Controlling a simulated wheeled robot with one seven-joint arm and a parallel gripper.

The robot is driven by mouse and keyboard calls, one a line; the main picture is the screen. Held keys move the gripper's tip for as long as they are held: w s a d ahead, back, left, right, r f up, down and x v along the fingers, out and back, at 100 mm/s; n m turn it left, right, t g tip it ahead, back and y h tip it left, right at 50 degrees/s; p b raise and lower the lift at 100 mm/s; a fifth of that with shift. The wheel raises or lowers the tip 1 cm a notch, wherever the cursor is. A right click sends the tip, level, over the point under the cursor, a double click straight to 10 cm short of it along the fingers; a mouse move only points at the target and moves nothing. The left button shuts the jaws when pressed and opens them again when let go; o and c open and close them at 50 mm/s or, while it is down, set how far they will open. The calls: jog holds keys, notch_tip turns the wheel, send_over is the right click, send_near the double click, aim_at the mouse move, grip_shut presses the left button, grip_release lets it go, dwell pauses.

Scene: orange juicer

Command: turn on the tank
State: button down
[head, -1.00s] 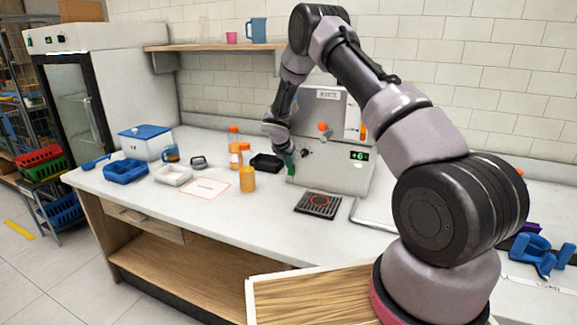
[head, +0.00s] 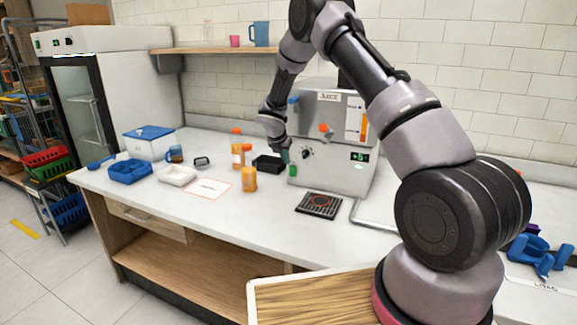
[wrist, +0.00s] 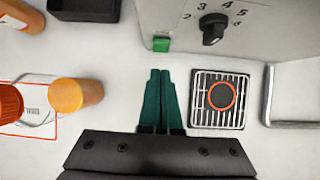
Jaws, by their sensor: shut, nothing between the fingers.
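The grey juice machine (head: 330,140) stands against the wall at the back of the counter. Its front has a black knob (head: 307,153), a lit green display (head: 359,156), an orange part and an upright gauge (head: 356,120) with orange in it. A green button (head: 293,171) is low on its left; it also shows in the wrist view (wrist: 161,44). The wrist view shows the knob (wrist: 213,28) among printed numbers. My gripper (head: 285,158) is at the machine's left front. Its green fingers (wrist: 160,72) are shut and empty, apart from the button in the wrist view.
A black drip tray (head: 319,205) with an orange ring lies before the machine. Orange bottles (head: 249,180) and a black tray (head: 268,164) are to the left. Blue and white containers stand farther left.

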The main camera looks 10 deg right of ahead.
jog(key=w+v, duration=0.1)
jog(key=v, duration=0.5)
jog(key=shift+d+r, duration=0.2)
jog(key=shift+r, duration=0.3)
jog(key=shift+s, duration=0.1)
